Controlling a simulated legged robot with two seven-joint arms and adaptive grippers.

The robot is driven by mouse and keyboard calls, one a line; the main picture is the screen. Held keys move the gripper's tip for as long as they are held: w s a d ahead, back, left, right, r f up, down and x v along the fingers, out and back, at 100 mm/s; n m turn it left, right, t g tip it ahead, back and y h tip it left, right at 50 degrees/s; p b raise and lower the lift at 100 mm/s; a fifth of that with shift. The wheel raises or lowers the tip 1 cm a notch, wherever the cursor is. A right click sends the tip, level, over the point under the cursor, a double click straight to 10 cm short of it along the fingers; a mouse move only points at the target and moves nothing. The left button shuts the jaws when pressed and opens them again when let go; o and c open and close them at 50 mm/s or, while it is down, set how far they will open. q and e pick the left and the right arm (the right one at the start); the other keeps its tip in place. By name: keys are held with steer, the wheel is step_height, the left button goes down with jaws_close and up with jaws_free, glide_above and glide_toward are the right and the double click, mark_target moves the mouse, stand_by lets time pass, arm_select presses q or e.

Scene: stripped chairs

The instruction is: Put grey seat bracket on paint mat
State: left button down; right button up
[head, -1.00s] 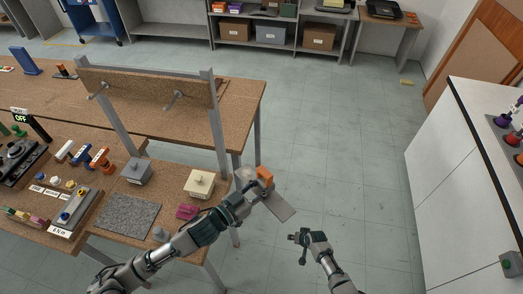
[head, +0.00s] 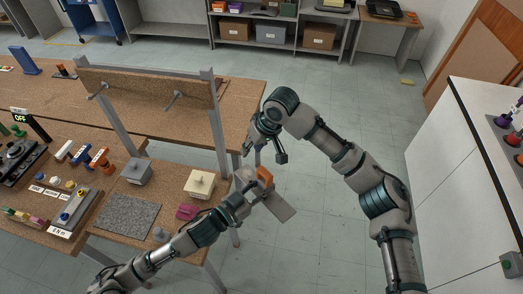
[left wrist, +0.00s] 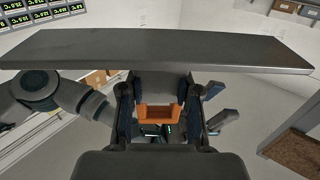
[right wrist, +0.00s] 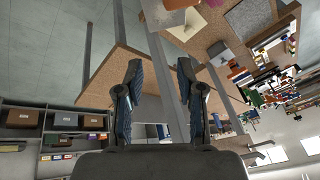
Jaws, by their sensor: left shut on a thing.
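A grey block with a small knob on top (head: 137,171), which seems to be the seat bracket, stands on the cork-topped table behind the speckled grey mat (head: 128,216). The mat is bare and also shows in the right wrist view (right wrist: 250,18). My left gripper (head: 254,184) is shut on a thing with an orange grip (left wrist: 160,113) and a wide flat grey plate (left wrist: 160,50). It holds this beyond the table's right edge, over the floor. My right gripper (right wrist: 160,80) is open and empty, above and behind the left one.
A cream block with a knob (head: 199,183) and a magenta piece (head: 187,212) lie right of the mat. A grey frame with a cork board (head: 145,88) rises behind. Tools and trays (head: 72,212) crowd the left. A white cabinet (head: 465,190) stands at right.

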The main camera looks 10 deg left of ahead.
mark_target(263, 173)
arm_select(q)
steer(key=shift+s+r, duration=0.1)
arm_select(e)
steer(key=s+d+r+n+h, duration=0.2)
steer(key=s+d+r+h, duration=0.25)
steer(key=s+r, duration=0.45)
steer(key=shift+t, duration=0.3)
steer(key=f, duration=0.3)
steer(key=w+f, duration=0.1)
steer(key=f, duration=0.7)
steer(key=shift+w+a+f, duration=0.1)
steer(key=shift+w+f, duration=0.05)
steer(key=shift+w, duration=0.15)
jaws_close()
arm_select(q)
steer(key=c, duration=0.7)
jaws_free()
steer(key=shift+c, duration=0.2)
